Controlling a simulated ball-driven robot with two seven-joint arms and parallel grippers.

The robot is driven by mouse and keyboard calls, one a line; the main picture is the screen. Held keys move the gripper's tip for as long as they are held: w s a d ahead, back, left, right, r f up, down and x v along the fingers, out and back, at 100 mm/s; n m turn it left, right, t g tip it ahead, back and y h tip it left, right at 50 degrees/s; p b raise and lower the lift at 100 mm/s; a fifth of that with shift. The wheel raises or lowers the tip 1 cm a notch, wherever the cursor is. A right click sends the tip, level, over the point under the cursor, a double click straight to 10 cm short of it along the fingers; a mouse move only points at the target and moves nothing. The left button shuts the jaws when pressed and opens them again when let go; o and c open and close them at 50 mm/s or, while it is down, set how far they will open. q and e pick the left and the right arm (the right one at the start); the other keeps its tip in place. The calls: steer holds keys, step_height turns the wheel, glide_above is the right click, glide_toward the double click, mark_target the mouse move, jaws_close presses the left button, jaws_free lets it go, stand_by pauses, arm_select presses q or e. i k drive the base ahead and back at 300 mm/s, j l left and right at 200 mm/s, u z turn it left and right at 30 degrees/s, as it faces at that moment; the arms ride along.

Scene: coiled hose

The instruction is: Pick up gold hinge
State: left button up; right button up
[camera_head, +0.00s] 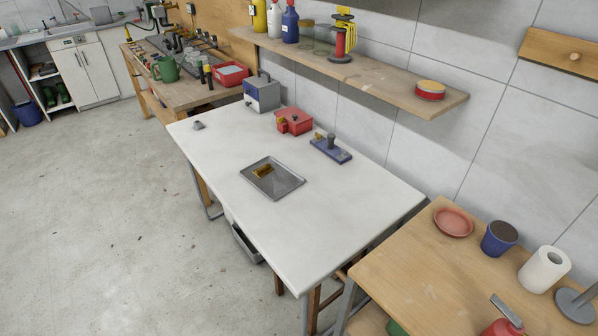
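A small gold hinge (263,171) lies in a grey metal tray (284,190), toward the tray's back left. The tray sits near the middle of a white-topped table (330,225). Another small gold piece (281,121) shows at the red box, too small to make out. Neither of my grippers shows in the head view.
A grey and blue box (262,94), a red box (294,122) and a blue fixture (331,149) stand along the table's wall side. A small grey item (199,125) lies at the far left corner. A shelf (365,78) overhangs behind. The table's near part is clear.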

mark_target(260, 172)
steer(key=i+j+z, duration=0.3)
steer(key=z, duration=0.15)
steer(key=i+j+z, duration=0.2)
steer(key=j+z, duration=0.25)
